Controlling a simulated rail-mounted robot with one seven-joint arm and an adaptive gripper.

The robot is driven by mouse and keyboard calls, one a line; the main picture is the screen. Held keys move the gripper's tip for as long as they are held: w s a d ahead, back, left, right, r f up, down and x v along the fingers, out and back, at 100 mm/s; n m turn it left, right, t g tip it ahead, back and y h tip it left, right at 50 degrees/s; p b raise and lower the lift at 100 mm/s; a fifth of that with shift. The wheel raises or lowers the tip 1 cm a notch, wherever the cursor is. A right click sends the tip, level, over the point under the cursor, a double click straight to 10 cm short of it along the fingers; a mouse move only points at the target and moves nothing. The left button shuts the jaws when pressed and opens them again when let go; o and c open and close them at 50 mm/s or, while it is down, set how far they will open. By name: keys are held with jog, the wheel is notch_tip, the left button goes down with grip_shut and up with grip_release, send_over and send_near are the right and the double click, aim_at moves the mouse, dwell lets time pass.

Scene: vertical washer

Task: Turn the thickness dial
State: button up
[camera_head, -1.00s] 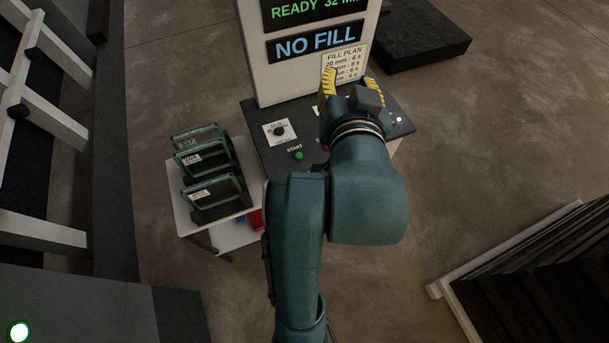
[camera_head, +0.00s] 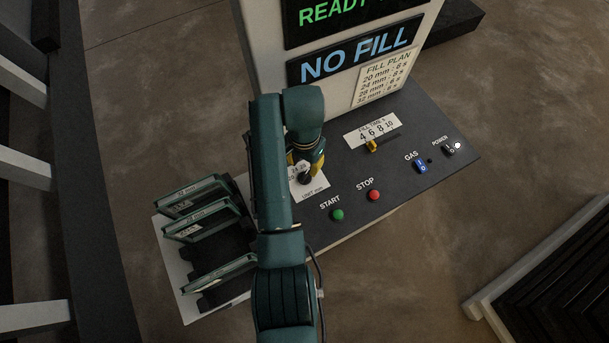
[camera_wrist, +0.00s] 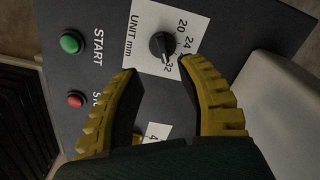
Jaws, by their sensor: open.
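The thickness dial is a black knob (camera_wrist: 163,45) on a white plate marked "UNIT mm" (camera_wrist: 140,28) in the wrist view. My gripper (camera_wrist: 158,67) has two yellow ribbed fingers, spread apart and empty. The knob lies just beyond the fingertips, about between them, with no visible contact. In the head view my gripper (camera_head: 306,164) is above the dial (camera_head: 304,179), and my arm and fingers partly hide the plate.
On the black panel (camera_head: 430,125) are a green START button (camera_head: 338,215), a red STOP button (camera_head: 374,195), a yellow fill-time slider (camera_head: 371,146), and a blue GAS switch (camera_head: 421,167). A "NO FILL" display (camera_head: 355,50) stands behind. Framed units (camera_head: 210,218) stand at left.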

aim_at(304, 176)
notch_tip(304, 176, down, 9)
jog(key=shift+w+r+b, duration=0.1)
jog(key=shift+b, duration=0.2)
grip_shut()
